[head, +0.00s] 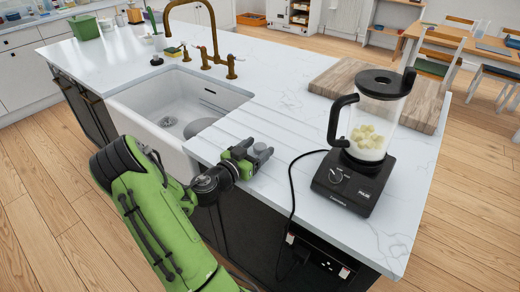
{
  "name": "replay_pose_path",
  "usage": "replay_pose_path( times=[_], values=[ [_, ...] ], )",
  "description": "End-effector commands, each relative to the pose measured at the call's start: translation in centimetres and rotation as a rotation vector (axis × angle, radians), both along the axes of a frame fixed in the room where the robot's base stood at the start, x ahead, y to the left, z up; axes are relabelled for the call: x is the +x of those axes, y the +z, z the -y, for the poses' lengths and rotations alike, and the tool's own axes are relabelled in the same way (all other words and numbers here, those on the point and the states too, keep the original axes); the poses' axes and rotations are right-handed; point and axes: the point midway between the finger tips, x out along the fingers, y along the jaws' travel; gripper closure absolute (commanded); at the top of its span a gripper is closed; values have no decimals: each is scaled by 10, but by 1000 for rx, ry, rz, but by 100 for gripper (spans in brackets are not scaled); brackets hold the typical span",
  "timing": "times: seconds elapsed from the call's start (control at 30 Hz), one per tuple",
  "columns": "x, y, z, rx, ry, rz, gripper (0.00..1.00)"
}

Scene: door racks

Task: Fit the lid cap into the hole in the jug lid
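The blender jug (372,125) stands upright on its black base, with white and pale yellow contents inside. Its black jug lid (387,83) is on top, with a round darker area at its centre that looks like the hole. My gripper (262,153) is low over the front edge of the counter, left of the blender and apart from it. Dark grey rounded parts show at its tip; I cannot tell whether they are fingers or a held cap.
A wooden board (334,79) lies behind the blender. The sink (185,101) with a brass tap (208,55) is to the left. A black cord (291,185) runs from the blender over the front edge.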

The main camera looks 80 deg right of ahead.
Motion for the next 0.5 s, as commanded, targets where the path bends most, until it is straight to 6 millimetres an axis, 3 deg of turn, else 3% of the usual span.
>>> replay_pose_path(
  times=[0.03,0.33,0.5],
  values=[
    [0,0,0,0,0,0,41],
    [0,0,0,0,-1,0,86],
    [0,0,0,0,-1,0,91]
  ],
)
